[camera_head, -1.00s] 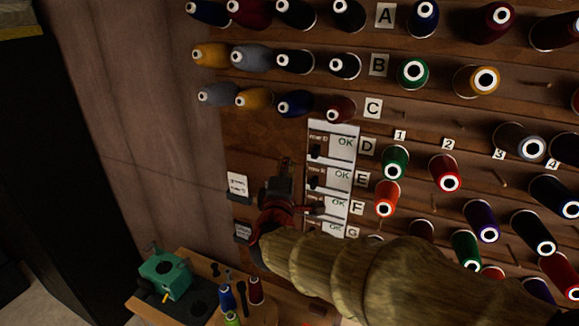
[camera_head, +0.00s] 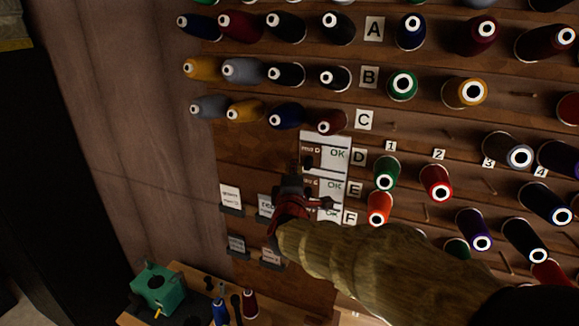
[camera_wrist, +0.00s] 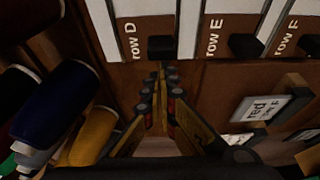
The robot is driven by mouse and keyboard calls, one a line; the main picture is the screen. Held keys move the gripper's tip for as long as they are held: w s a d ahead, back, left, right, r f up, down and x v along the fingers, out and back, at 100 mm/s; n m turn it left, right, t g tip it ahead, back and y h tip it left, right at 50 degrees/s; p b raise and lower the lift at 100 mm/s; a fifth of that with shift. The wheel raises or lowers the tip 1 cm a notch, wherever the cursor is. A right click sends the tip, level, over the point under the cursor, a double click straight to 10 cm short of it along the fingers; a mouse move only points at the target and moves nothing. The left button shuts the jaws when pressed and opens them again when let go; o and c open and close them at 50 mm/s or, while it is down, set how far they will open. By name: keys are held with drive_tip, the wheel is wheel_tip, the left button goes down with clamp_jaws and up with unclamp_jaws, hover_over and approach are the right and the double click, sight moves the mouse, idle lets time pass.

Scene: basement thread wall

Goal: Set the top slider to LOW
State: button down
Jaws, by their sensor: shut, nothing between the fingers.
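The slider panel is a stack of white plates (camera_head: 335,153) with green OK marks, beside the row letters D, E and F. The top slider is row D, with a black knob (camera_head: 308,163); the knob also shows in the wrist view (camera_wrist: 161,47), beside the "row D" print. No LOW mark is readable. My arm hides the lower part of the panel.
Thread spools stick out from the wooden wall; a blue spool (camera_wrist: 57,100) and a yellow spool (camera_wrist: 94,136) are close to my gripper. Small cards (camera_head: 231,197) stand on holders left of the panel. A green device (camera_head: 158,287) sits on the table below.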

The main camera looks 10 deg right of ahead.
sight(320, 161)
drive_tip(key=s+d, duration=0.1)
drive_tip(key=d, duration=0.1)
drive_tip(key=s+d, duration=0.3)
drive_tip(key=d, duration=0.1)
drive_tip(key=shift+s, duration=0.3)
drive_tip(key=shift+w+b, duration=0.15)
drive_tip(key=shift+b, duration=0.15)
